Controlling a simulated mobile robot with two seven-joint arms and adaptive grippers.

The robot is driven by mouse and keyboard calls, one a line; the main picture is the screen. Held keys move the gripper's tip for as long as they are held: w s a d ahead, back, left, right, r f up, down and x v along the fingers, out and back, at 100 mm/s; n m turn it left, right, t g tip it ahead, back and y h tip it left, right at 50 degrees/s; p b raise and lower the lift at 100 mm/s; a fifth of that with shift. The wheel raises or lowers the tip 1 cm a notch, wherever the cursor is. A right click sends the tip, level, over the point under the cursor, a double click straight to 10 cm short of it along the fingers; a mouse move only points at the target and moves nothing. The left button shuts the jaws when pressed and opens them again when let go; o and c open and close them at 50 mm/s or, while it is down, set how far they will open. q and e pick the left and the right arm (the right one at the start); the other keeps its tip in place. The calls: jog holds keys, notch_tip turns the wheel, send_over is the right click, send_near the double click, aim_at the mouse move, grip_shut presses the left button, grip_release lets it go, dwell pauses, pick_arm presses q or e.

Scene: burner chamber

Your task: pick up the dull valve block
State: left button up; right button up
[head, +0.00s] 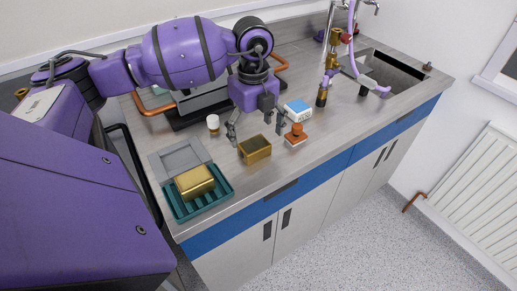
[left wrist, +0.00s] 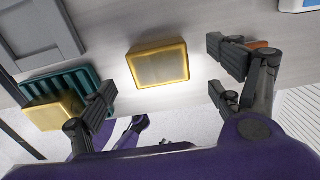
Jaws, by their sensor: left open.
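A brass-coloured valve block (head: 255,150) with a darker, duller look sits on the steel worktop near its front edge. It also shows in the left wrist view (left wrist: 159,65), between the fingers. A brighter gold block (head: 195,181) lies in the teal tray (head: 204,211) to the left; it shows in the left wrist view too (left wrist: 52,113). My left gripper (head: 257,132) is open and empty, pointing down above the duller block, its fingers spread to either side. Whether a finger touches the block I cannot tell. My right gripper is not in view.
An orange-handled stamp (head: 296,134) and a blue-and-white box (head: 298,111) stand close to the right finger. A small white jar (head: 213,123) is behind left. A grey lidded panel (head: 180,158) lies behind the tray. The sink (head: 385,72) and taps are far right.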

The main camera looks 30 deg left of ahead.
aim_at(254, 144)
pick_arm(q)
notch_tip(254, 144, down, 4)
jog(key=shift+s+f+p, duration=0.1)
jog(key=shift+f+p, duration=0.1)
jog(key=shift+p, duration=0.1)
jog(key=shift+f, duration=0.25)
jog(key=shift+d, duration=0.1)
jog(key=c, duration=1.5)
jog(key=shift+r, duration=0.1)
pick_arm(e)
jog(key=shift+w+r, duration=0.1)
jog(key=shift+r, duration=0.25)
